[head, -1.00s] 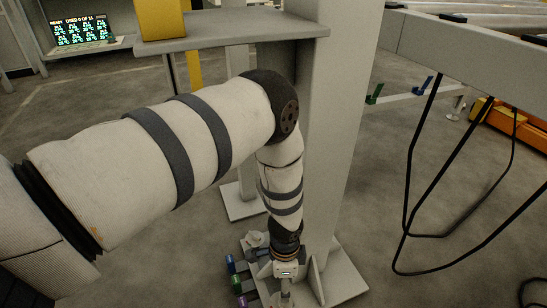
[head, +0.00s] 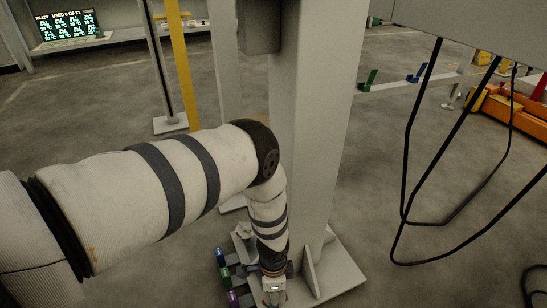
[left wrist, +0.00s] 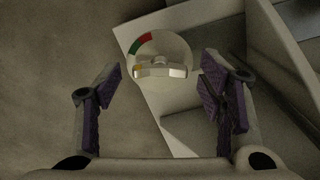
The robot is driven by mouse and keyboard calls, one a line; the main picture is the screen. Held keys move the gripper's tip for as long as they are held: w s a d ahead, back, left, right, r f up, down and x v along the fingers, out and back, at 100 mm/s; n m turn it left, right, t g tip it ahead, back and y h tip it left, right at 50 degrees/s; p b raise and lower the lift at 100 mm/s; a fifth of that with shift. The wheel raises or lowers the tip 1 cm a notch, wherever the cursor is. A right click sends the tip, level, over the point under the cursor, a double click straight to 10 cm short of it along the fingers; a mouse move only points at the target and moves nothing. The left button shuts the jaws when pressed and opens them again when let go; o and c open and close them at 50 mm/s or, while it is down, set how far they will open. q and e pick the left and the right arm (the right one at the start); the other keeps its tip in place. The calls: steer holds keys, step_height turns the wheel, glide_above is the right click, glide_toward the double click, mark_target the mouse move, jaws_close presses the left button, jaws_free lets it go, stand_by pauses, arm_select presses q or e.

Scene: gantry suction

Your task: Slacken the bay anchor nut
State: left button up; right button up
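In the left wrist view a shiny metal nut (left wrist: 160,71) sits on a pale round disc (left wrist: 160,50) with green, red and yellow marks on its rim. The disc lies on a light base plate (left wrist: 138,28). My left gripper (left wrist: 160,92) is open, with one purple-padded finger on each side of the picture and the nut showing between and a little ahead of the fingertips. I see no contact with the nut. In the head view my left gripper (head: 272,290) is low beside the grey column's foot, at the bottom edge. The nut cannot be made out there. My right gripper is not in view.
The grey column (head: 312,130) stands on a base plate (head: 340,270) with upright ribs. Blue, green and purple pieces (head: 225,273) are left of the gripper. Black cables (head: 405,150) hang at the right. A lit screen (head: 68,27) stands far left. Open floor lies between.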

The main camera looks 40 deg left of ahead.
arm_select(q)
steer(key=c, duration=1)
steer(key=shift+n, duration=3.2)
steer(key=o, duration=1.2)
steer(key=shift+c, duration=0.2)
